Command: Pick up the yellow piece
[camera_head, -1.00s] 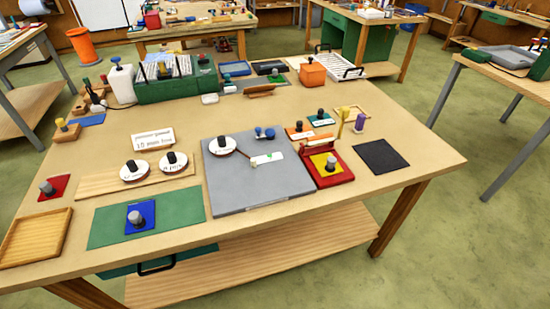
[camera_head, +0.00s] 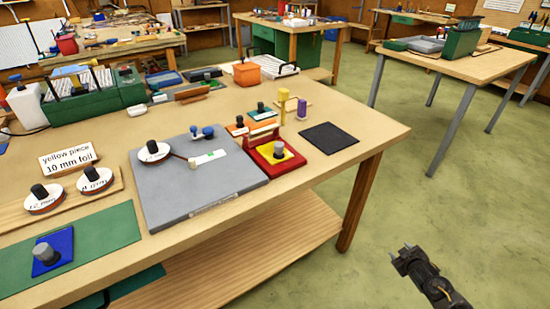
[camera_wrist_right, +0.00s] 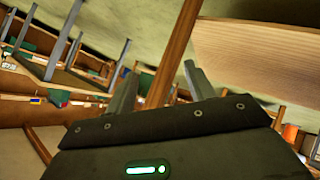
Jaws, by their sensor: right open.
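My right gripper (camera_head: 397,258) is low at the right, off the table's front right edge and apart from the piece. In the right wrist view its two fingers (camera_wrist_right: 160,88) stand apart with nothing between them. That view shows the table leg and lower shelf, not the piece. My left gripper is not in view.
A grey board (camera_head: 200,195) holds a round weight-like disc and small blue items. A dark mat (camera_head: 329,138) lies right of the red tray, and a yellow post (camera_head: 283,106) and purple spool (camera_head: 302,109) stand behind. A table leg (camera_head: 358,205) is left of my right gripper; open floor surrounds it.

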